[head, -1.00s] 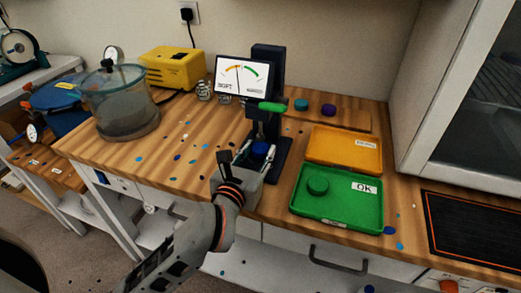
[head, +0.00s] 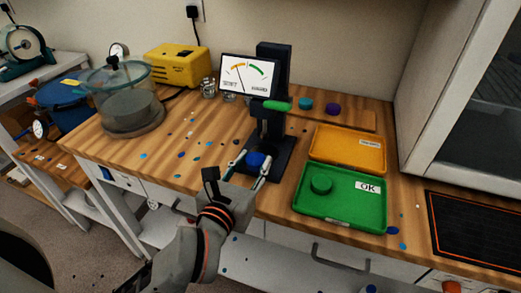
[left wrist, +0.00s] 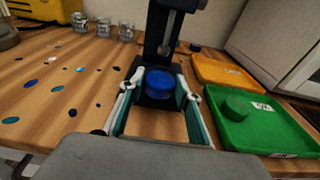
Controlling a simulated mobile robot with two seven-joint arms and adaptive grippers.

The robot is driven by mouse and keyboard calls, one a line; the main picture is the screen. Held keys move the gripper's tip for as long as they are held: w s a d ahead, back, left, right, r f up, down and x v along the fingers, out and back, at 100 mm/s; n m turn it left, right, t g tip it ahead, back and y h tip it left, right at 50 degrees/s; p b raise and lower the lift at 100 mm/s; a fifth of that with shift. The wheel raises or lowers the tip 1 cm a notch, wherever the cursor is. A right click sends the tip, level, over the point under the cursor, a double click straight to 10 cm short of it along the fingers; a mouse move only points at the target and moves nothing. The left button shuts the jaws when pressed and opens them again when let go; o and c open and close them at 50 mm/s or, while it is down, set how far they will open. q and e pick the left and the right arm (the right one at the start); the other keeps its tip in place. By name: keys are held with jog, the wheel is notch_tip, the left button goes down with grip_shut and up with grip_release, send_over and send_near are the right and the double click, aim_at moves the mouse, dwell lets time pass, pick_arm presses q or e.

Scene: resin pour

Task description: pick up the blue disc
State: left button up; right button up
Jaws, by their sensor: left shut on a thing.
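The blue disc (head: 255,160) is between the fingertips of my left gripper (head: 252,165), at the front of the dark press-like tester (head: 272,110). In the left wrist view, the disc (left wrist: 160,83) sits between the two finger pads, with the tester column behind it. My left gripper is shut on the disc. The disc is in front of the column and clear of the plunger; I cannot tell if it is off the tester's base. My right gripper is not in view.
A green tray (head: 345,224) marked OK holds a green disc (head: 321,184). An orange tray (head: 320,152) lies behind it. A teal disc (head: 305,104) and a purple disc (head: 333,109) sit at the back. A glass chamber (head: 125,98) stands left. Speckled wood between is mostly clear.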

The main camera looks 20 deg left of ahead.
aim_at(252, 169)
pick_arm(q)
jog(key=s, duration=0.3)
jog(key=shift+f, duration=0.2)
jog(key=s+p, duration=0.1)
jog(key=s+r+p, duration=0.1)
jog(key=s, duration=0.1)
jog(key=shift+s+a, duration=0.1)
jog(key=shift+s, duration=0.1)
jog(key=s+p, duration=0.2)
jog(key=s, duration=0.3)
jog(key=shift+y, duration=0.3)
jog(key=w+a, duration=0.6)
jog(key=a, duration=0.1)
jog(key=shift+w+f, duration=0.4)
jog(key=shift+w+a+r, duration=0.1)
jog(key=shift+w+a, duration=0.3)
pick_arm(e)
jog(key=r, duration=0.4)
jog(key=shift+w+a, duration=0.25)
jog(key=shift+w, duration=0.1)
